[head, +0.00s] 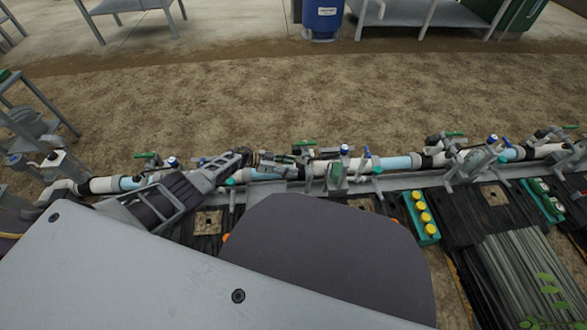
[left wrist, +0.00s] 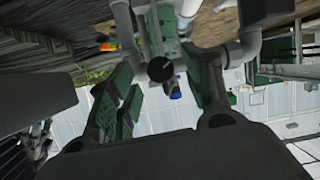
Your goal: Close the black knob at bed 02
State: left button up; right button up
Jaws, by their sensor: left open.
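In the left wrist view a round black knob (left wrist: 160,69) faces the camera, on a grey fitting. My left gripper (left wrist: 166,76) is open, with one green-padded finger on either side of the knob. A gap shows between the knob and each finger, so I see no contact. In the head view my left gripper (head: 247,158) reaches over the pipe line from the left. The black knob cannot be made out there behind the gripper. No readable bed 02 label shows. My right gripper is not in view.
A blue knob (left wrist: 174,96) sits close to the black one. The white and pale blue pipe (head: 395,162) runs across the head view with several green- and blue-handled valves. A box with yellow caps (head: 421,218) stands to the right. Bare soil lies behind the pipe.

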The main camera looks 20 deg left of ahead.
pick_arm(q)
jog(key=shift+b+x, duration=0.3)
jog(key=shift+x, duration=0.6)
jog(key=c, duration=1)
